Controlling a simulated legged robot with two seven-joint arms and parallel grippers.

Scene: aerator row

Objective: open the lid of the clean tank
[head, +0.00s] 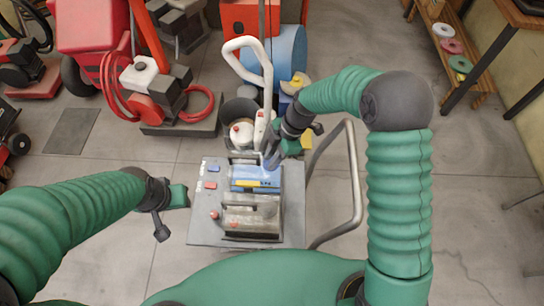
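A blue tank (253,177) with a yellow strip on its front sits on a grey flat deck (203,229) in the middle of the head view. A grey tank (252,215) with a handle sits just in front of it. Which is the clean tank I cannot read; lettering on the blue one is too small. My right gripper (274,158) is at the back right of the blue tank's top, close over it; contact and finger opening cannot be made out. My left gripper (172,205) hangs left of the deck, apart from both tanks, its finger opening unclear.
A curved metal push handle (357,190) stands right of the deck. Behind the tanks are a white hose (250,46), a white-and-red container (242,132) and a blue drum (287,52). Red machines (90,27) stand at back left. Floor at right is mostly clear.

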